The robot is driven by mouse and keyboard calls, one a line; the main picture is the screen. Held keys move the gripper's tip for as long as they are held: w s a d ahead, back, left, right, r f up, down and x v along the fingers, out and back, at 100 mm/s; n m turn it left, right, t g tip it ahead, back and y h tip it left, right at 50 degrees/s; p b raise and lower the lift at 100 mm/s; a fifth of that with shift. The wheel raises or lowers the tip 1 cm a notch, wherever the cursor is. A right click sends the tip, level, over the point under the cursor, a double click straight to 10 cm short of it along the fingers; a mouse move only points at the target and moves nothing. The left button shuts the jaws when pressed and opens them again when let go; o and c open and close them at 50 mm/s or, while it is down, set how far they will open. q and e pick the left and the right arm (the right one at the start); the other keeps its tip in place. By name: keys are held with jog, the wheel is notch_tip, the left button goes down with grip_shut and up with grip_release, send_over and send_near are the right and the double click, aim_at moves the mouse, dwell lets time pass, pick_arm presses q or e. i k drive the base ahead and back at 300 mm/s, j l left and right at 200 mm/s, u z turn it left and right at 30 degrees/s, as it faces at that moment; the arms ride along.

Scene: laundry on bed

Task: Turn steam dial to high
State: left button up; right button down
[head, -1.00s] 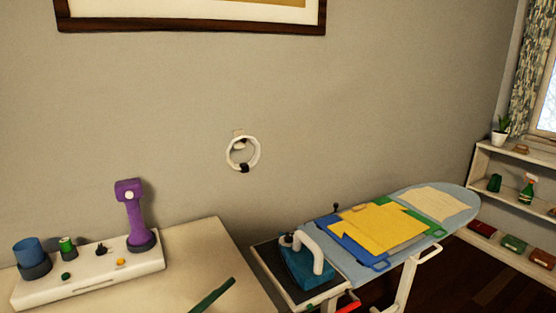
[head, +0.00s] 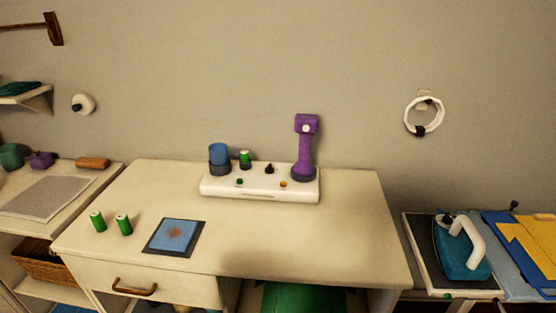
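A white steamer base (head: 260,190) stands at the back of the cream table (head: 290,235) in the head view. It carries a purple handheld steamer (head: 305,148) upright at its right end and a blue cup (head: 219,159) at its left. Between them are a green cylinder (head: 245,159) and a black knob (head: 269,169). A small green button (head: 239,182) and an orange button (head: 283,184) sit at its front. The knob's setting is too small to tell. Neither of my grippers is in view.
Two green cylinders (head: 111,222) and a blue patch with a brown stain (head: 173,236) lie on the table's left. A drawer handle (head: 134,288) is below. A teal iron (head: 461,250) stands at right. The table's right part is clear.

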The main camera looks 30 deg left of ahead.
aim_at(269, 169)
jog(key=u, duration=1.2)
